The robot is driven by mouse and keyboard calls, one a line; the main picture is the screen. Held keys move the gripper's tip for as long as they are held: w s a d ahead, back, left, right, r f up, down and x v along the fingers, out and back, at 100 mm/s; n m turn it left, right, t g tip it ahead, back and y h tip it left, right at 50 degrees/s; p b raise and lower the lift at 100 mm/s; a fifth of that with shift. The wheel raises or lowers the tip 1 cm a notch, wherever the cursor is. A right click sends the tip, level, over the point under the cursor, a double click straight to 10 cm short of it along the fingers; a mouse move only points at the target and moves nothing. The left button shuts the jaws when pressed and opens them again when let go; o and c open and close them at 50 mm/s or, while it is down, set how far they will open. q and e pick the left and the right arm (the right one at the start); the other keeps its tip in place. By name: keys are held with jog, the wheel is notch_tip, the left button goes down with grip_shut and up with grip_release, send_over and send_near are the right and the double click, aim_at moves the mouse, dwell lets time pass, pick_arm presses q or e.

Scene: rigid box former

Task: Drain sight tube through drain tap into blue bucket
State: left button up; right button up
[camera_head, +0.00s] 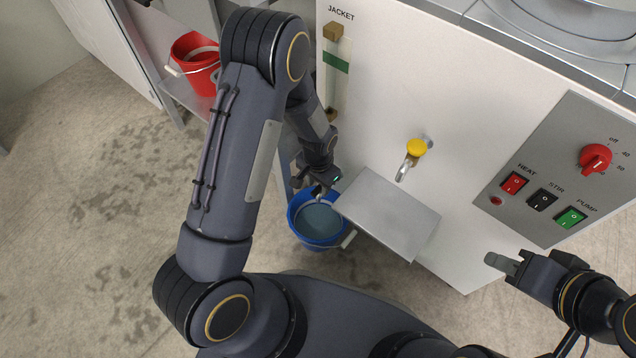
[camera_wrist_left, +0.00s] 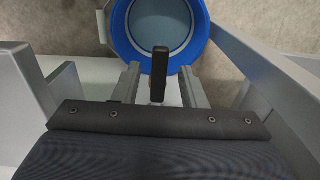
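The sight tube (camera_head: 338,85) is upright on the white cabinet front under the word JACKET, with a brass-coloured top block and a green band. My left gripper (camera_head: 322,188) is above the bucket. In the wrist view its fingers (camera_wrist_left: 160,88) are apart, on either side of a black lever (camera_wrist_left: 160,72), probably the drain tap's, with gaps visible. My right gripper (camera_head: 497,261) is right of the shelf, away from these things.
A metal shelf (camera_head: 390,212) juts from the cabinet right of the bucket, below a yellow-knobbed tap (camera_head: 416,148). A control panel (camera_head: 560,170) with switches is at right. A red bucket (camera_head: 195,62) stands on a rack at upper left. Floor at left is clear.

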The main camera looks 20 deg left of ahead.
aim_at(318, 188)
pick_arm(q)
notch_tip(318, 188, up, 7)
jog(key=p, duration=0.2)
jog(key=shift+f+p, duration=0.1)
jog(key=shift+p, duration=0.25)
jog(key=shift+r, duration=0.4)
